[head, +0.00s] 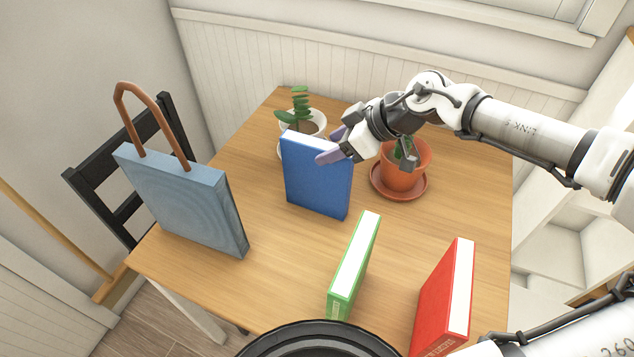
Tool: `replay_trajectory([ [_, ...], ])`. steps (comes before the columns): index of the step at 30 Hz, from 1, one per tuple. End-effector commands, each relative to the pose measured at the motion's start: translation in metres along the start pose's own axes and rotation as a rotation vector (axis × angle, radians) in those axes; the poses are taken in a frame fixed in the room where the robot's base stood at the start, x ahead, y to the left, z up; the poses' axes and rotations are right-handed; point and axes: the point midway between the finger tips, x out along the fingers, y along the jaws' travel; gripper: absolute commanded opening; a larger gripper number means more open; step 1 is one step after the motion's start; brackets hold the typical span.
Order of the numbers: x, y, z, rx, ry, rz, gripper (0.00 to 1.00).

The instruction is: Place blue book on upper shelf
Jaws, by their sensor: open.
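The blue book (318,182) stands upright on the wooden table (250,273), near its middle, with its broad blue cover facing me. My gripper (334,145) is at the book's upper right edge. It is open, with one purple fingertip in front of the cover and the other partly hidden behind the book. I cannot tell whether the fingers touch the book. White shelving (560,245) shows at the right edge, partly hidden by my arm; I cannot tell which shelf is the upper one.
A green book (354,270) and a red book (444,298) stand nearer me. A blue-grey bag (185,200) stands at the left. A white-potted plant (301,125) is behind the blue book, and a terracotta pot (404,170) is right of it. A black chair (120,180) stands left.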

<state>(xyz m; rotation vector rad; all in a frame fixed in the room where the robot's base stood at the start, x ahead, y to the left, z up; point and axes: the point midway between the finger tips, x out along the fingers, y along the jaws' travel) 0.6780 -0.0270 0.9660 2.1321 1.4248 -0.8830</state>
Motion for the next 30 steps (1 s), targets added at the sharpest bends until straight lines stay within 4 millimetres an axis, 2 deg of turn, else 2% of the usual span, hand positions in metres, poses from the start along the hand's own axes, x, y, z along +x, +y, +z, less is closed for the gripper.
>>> replay_trajectory([
  [1, 0.013, 0.0, 0.0, -0.003, 0.002, -0.002, 0.55],
  [5, 0.025, 0.0, 0.001, -0.001, 0.0, 0.0, 0.55],
  [14, 0.028, 0.001, -0.002, 0.001, 0.001, 0.001, 0.55],
  [27, 0.028, 0.001, -0.002, 0.001, 0.001, 0.001, 0.0],
  [30, 0.028, 0.001, -0.002, 0.001, 0.001, 0.001, 0.0],
])
